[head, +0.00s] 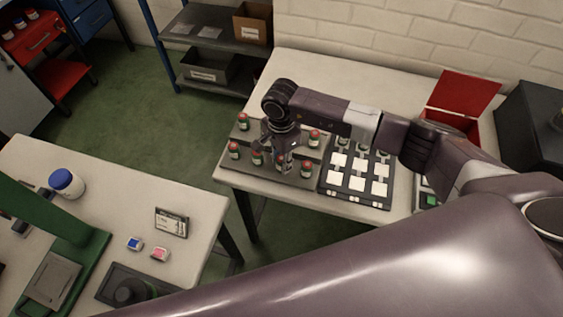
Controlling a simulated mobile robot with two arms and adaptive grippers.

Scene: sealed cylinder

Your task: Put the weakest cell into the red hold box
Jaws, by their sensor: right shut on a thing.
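Several small cells with red tops and green bodies stand in a grey rack on the far table, among them a left one (234,150), a back one (243,121) and a right one (307,168). My right gripper (284,166) points down over the middle of the rack (225,174), shut on a cell that it mostly hides. I cannot tell whether that cell is clear of the rack. The red hold box (488,130) stands at the table's back right with its lid (462,92) raised. My left gripper is not in view.
A black board with white squares (353,182) lies right of the rack. A device with a green button (430,200) is partly behind my right arm. A dark case (535,115) stands beyond the red box. The near table holds a blue-capped jar (67,184) and a small display (171,222).

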